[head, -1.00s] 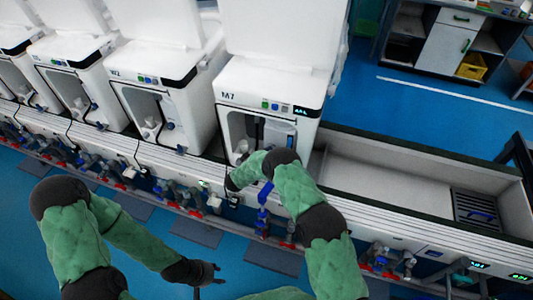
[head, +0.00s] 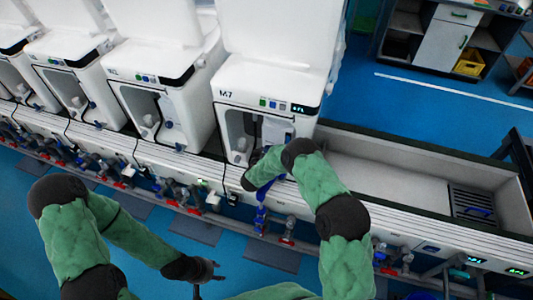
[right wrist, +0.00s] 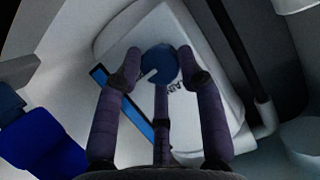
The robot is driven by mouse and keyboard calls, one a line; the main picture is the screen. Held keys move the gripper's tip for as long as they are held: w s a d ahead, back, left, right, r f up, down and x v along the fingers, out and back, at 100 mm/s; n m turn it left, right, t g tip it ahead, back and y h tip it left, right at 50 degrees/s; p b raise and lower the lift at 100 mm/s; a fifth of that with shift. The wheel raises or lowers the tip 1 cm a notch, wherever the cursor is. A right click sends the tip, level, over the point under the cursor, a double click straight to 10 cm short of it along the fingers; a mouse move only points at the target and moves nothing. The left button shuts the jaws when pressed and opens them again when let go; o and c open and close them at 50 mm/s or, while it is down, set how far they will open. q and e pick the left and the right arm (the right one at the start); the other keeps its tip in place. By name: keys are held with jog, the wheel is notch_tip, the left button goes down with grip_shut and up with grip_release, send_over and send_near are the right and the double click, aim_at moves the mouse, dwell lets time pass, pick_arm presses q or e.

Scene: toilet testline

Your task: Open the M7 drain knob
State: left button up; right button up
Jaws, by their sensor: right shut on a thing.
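The white M7 unit (head: 275,80) stands at the right end of the row, with an open front bay. In the right wrist view a round blue knob (right wrist: 159,63) with a light mark sits on a pale panel. My right gripper (right wrist: 155,68) is shut on this knob, its purple fingers around it. In the head view the right gripper's fingers are hidden by my arm at the M7 bay. My left gripper (head: 213,271) is low over the blue floor, open and empty, away from the M7 unit.
Similar white units (head: 160,85) stand to the left. A long pale trough (head: 400,180) with a dark grate lies to the right. Valves with red and blue handles (head: 262,218) line the front below the units. Blue floor (head: 410,105) is clear behind the trough.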

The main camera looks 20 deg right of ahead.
jog(key=shift+s+a+f+y, duration=0.2)
jog(key=shift+s+f+y, duration=0.1)
jog(key=shift+f, duration=0.25)
jog(key=o, duration=1)
jog(key=shift+o, duration=0.5)
jog(key=shift+w, duration=0.1)
jog(key=shift+w+r, duration=0.1)
jog(key=shift+r, duration=0.2)
jog(key=v, duration=1.2)
jog(key=shift+f, duration=0.15)
